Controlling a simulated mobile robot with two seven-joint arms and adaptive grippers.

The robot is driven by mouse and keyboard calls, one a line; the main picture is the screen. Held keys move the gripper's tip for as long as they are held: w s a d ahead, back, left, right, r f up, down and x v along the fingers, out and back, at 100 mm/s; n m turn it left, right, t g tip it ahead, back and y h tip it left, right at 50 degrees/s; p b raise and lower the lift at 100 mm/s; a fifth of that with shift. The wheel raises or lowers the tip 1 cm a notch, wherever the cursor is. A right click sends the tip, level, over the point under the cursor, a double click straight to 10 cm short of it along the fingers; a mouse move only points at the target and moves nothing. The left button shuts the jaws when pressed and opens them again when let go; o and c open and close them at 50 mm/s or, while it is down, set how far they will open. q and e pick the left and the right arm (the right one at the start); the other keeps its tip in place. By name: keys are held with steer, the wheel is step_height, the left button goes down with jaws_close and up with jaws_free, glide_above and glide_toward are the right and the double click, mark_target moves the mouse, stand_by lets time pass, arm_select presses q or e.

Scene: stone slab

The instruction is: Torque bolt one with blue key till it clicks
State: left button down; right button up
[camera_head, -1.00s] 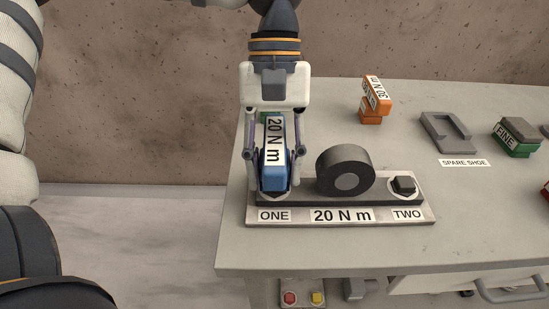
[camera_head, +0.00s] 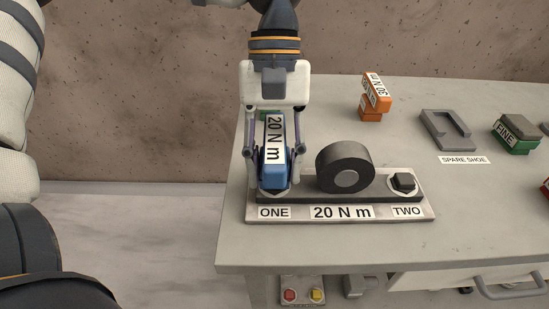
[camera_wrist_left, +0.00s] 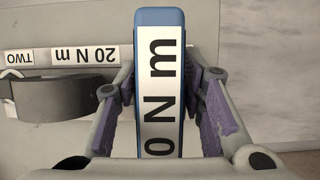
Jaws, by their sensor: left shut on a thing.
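The blue key (camera_head: 273,165), labelled 20 N m, stands over the bolt position marked ONE (camera_head: 273,212) at the left end of the plate (camera_head: 430,213). My left gripper (camera_head: 273,155) comes down from above and is shut on the blue key, a finger on each side. In the left wrist view the blue key (camera_wrist_left: 172,15) lies between the purple finger pads. Bolt one is mostly hidden under the key; only a bit of its seat shows. Bolt two (camera_head: 403,182) is bare at the right end. My right gripper is not in view.
A dark round roller (camera_head: 345,168) stands on the plate just right of the key. An orange 30 N m key (camera_head: 375,95), a grey spare shoe (camera_head: 446,132) and a green FINE block (camera_head: 515,136) sit farther back and right. The bench front is clear.

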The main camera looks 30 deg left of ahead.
mark_target(265, 139)
arm_select(q)
steer(key=shift+f, duration=0.7)
steer(key=shift+a+f+m+y+b, duration=0.1)
steer(key=shift+m+y+b, duration=0.1)
steer(key=shift+m, duration=0.35)
steer(key=shift+f+m+y+b, duration=0.1)
steer(key=shift+m+y, duration=0.1)
steer(key=shift+m, duration=0.35)
steer(key=m, duration=0.2)
steer(key=shift+s+a+m+g+y, duration=0.1)
steer(key=shift+m+g+y, duration=0.2)
steer(key=shift+y, duration=0.1)
steer(key=m, duration=0.1)
steer(key=m+y, duration=0.1)
steer(key=m, duration=0.2)
steer(key=shift+a+r+y, duration=0.15)
steer(key=shift+a+y, duration=0.1)
steer(key=shift+y, duration=0.15)
steer(key=m, duration=0.1)
steer(key=m+y, duration=0.1)
steer(key=m, duration=0.1)
steer(key=m+t+y, duration=0.1)
steer(key=m, duration=0.1)
steer(key=shift+a+r, duration=0.15)
steer(key=shift+a, duration=0.15)
steer(key=shift+r+p, duration=0.3)
steer(key=shift+r, duration=1.4)
steer(key=shift+r, duration=2.5)
